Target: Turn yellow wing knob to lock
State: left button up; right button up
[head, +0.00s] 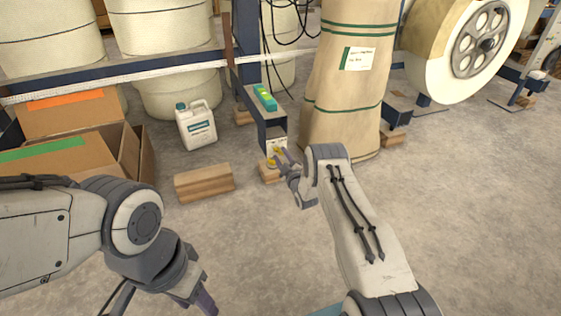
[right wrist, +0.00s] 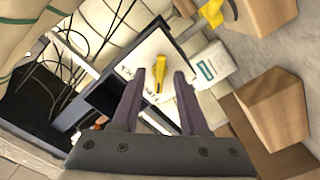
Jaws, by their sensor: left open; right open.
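The yellow wing knob (right wrist: 160,70) shows in the right wrist view on a white plate (right wrist: 140,62) at the end of a dark blue beam. It appears between the two purple fingertips of my right gripper (right wrist: 158,79), which is open; I cannot tell whether they touch it. In the head view the knob (head: 277,150) is small and partly hidden by my right gripper (head: 282,158). A second yellow part (head: 271,163) sits just below it, also at the top of the right wrist view. My left gripper (head: 205,299) is open at the bottom edge, partly cut off, far from the knob.
A teal and yellow item (head: 265,97) lies on the beam (head: 272,122). A wrapped roll (head: 340,90) stands close to the right. A white jug (head: 196,125), wooden block (head: 204,183) and cardboard boxes (head: 68,112) are to the left.

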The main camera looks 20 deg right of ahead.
jog(key=shift+w, duration=0.55)
grip_shut()
